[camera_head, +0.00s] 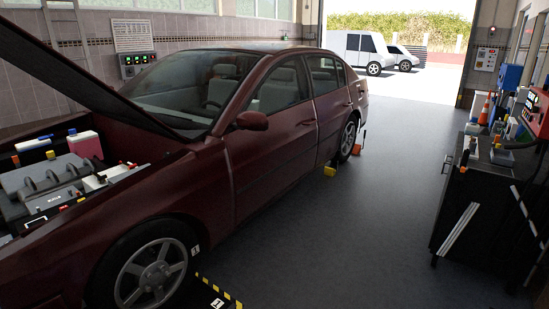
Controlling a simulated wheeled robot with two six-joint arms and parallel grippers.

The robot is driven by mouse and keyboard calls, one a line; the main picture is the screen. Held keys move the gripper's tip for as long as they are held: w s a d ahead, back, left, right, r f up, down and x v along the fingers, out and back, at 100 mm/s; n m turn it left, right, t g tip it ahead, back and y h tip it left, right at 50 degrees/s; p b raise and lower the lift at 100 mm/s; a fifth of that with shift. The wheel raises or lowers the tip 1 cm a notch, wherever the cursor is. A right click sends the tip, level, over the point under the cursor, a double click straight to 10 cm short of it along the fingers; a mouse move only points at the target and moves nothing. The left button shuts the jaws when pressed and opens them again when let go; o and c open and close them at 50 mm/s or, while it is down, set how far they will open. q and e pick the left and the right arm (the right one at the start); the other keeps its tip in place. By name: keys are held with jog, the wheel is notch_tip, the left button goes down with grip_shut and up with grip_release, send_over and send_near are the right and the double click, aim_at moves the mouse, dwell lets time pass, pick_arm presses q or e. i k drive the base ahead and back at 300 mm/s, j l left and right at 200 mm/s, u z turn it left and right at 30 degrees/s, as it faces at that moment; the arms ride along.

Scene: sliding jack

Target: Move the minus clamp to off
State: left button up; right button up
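I cannot make out the minus clamp for certain; parts in the engine bay are small at this distance. The open engine bay of a dark red car (275,140) is at the left. In it, a light box-like part (103,178) with small dark and red bits sits near the fender; it may be the battery, but I cannot tell. A grey engine cover (45,177) lies to its left. Neither of my grippers is in view.
The raised hood (75,75) overhangs the bay. A black tool cart (480,205) with several tools on top stands at the right. Yellow-black floor marking (218,290) lies by the front wheel (150,272). Grey floor between car and cart is clear.

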aim_at(98, 175)
jog(key=i+l+z, duration=0.1)
jog(key=i+z, duration=0.2)
jog(key=i, duration=0.25)
jog(key=i+z, duration=0.35)
jog(key=i, duration=0.25)
jog(key=i+u, duration=0.5)
jog(key=u, duration=0.2)
jog(key=i+l+u, duration=0.1)
jog(key=i+u, duration=0.4)
jog(key=u, duration=0.3)
jog(key=i+u, duration=0.15)
jog(key=u, duration=0.3)
jog(key=i+l+u, duration=0.15)
jog(key=u, duration=0.3)
jog(key=i+l+u, duration=0.1)
jog(key=u, duration=0.35)
jog(key=i+l+u, duration=0.1)
jog(key=u, duration=0.35)
jog(key=l, duration=0.1)
